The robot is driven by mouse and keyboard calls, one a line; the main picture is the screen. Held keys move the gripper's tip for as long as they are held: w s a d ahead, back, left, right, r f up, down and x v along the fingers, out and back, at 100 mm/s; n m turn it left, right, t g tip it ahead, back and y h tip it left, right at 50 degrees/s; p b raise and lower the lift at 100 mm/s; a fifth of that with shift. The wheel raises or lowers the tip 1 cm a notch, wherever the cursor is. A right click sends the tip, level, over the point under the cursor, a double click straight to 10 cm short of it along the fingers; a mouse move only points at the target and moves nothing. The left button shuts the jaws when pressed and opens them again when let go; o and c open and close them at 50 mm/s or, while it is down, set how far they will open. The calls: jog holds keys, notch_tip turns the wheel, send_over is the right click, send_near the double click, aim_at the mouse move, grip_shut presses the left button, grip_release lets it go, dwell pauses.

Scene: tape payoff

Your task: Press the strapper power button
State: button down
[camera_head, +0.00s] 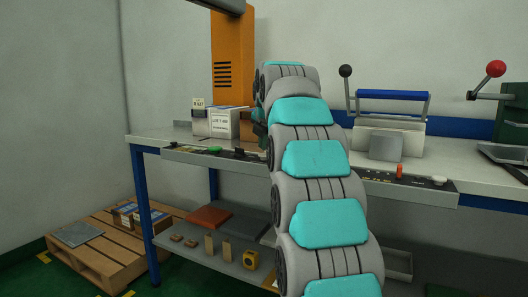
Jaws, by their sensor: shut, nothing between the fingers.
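An orange upright machine column (232,62) with dark vent slots stands at the back of the workbench, left of my arm. I cannot tell if it is the strapper. A dark control strip (185,149) on the bench's front edge below it carries a green button (215,150) and small dark controls. A second strip (410,183) to the right of my arm has an orange-red control (399,171) and a white knob (439,180). No power label is readable. My arm rises through the middle and hides part of the bench; my gripper is hidden behind it.
A white labelled box (216,122) stands on the bench (160,137). A sealer-like device with a blue handle (393,95) and a red-knobbed lever (495,68) stand right. Boxes and blocks lie on the lower shelf (205,262). A wooden pallet (95,255) sits left.

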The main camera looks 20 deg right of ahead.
aim_at(263, 155)
jog(key=shift+r, duration=0.1)
notch_tip(263, 155, up, 6)
jog(key=p, duration=0.5)
dwell(0.4)
